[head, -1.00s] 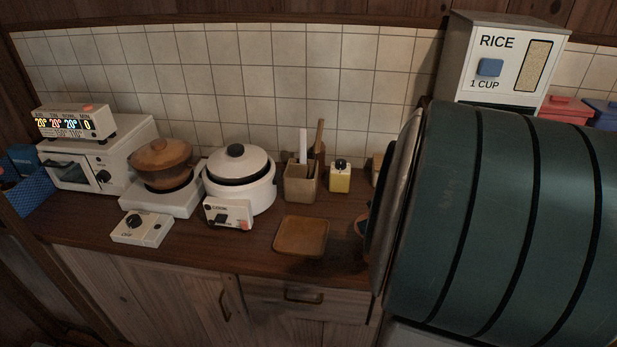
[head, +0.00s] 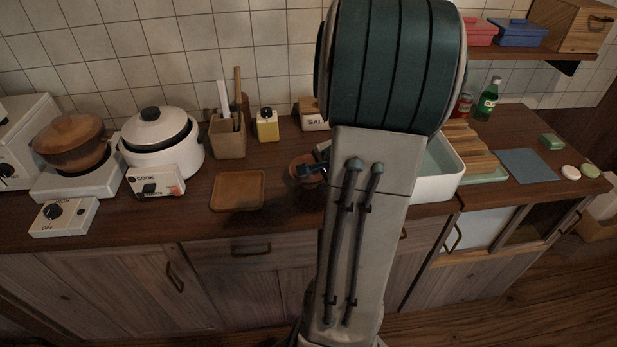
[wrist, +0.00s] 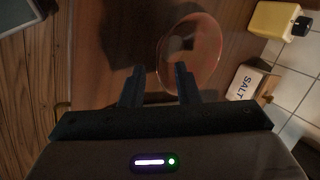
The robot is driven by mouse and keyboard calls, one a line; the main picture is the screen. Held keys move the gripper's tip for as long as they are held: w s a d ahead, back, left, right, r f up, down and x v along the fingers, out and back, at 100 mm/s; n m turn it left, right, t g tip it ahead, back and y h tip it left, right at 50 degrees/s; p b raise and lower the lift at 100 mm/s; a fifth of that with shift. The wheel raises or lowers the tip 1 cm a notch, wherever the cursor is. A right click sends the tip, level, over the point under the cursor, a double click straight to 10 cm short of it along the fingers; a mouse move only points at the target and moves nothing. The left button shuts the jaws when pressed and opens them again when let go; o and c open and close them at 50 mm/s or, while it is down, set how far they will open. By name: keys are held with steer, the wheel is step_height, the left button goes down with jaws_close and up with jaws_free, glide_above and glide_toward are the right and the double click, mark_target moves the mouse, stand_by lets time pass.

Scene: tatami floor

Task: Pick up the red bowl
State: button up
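The red bowl (head: 302,175) stands on the wooden counter in the head view, just left of my arm, which hides part of it. In the wrist view the bowl (wrist: 208,52) lies just beyond my fingers, with its reddish rim showing as a round outline. My gripper (wrist: 160,72) is open and empty. Its right finger overlaps the left, near part of the bowl's rim in the wrist view, and its left finger is outside the bowl. I cannot tell whether the finger touches the bowl. Shadow darkens part of the bowl.
A white sink basin (head: 437,188) is right of my arm.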

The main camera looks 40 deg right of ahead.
steer(key=x, duration=0.5)
steer(key=shift+d+r+b, duration=0.1)
steer(key=shift+d+b, duration=0.15)
steer(key=shift+b, duration=0.15)
jaws_close()
